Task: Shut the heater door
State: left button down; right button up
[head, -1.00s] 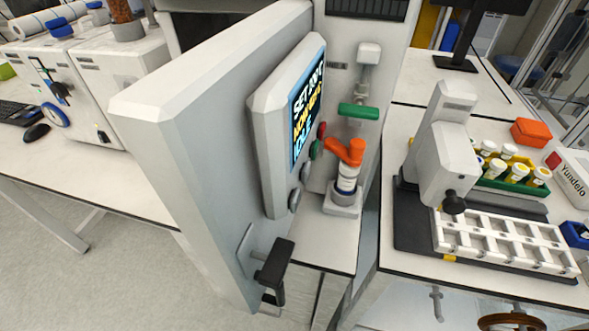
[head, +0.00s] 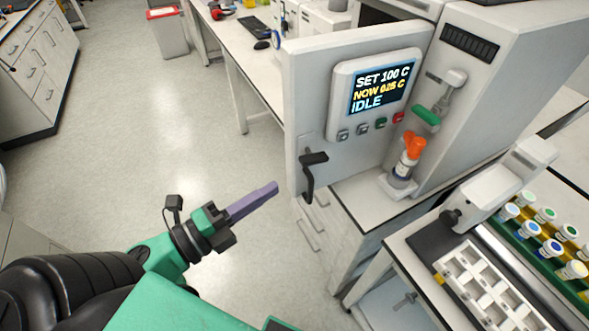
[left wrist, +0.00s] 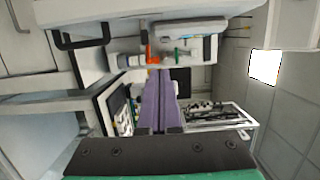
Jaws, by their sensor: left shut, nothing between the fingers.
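The heater door (head: 310,130) is a thick pale-grey panel standing open, swung out to the left of the heater cabinet (head: 490,85). It carries a display (head: 382,88) reading SET 100 C and IDLE, and a row of buttons. A black handle (head: 311,178) sits low near its free left edge. My left gripper (head: 274,188), with purple fingers, is shut and empty, to the left of the door's free edge and apart from it. Its fingers also show in the left wrist view (left wrist: 159,90). My right gripper is not in view.
A white rack (head: 487,290) and several capped vials stand at the right. The floor (head: 130,150) left of the door is clear.

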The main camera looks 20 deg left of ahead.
aim_at(296, 149)
pick_arm(q)
jog(key=p+x, duration=0.1)
jog(key=x, duration=0.5)
jog(key=a+p+x, duration=0.1)
jog(key=x, duration=0.3)
jog(key=shift+w+r+p, duration=0.3)
jog(key=shift+w+p, duration=0.05)
jog(key=shift+w, duration=0.05)
jog(key=w+a, duration=0.1)
jog(key=w+a+p, duration=0.1)
jog(key=w, duration=0.1)
jog(key=shift+a+f, duration=0.2)
jog(key=shift+f, duration=0.1)
jog(key=shift+a, duration=0.25)
jog(key=shift+f, duration=0.1)
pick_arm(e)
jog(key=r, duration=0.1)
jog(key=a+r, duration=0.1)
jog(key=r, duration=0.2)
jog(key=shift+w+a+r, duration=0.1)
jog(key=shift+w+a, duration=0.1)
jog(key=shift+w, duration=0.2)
pick_arm(q)
jog(key=shift+w, duration=0.15)
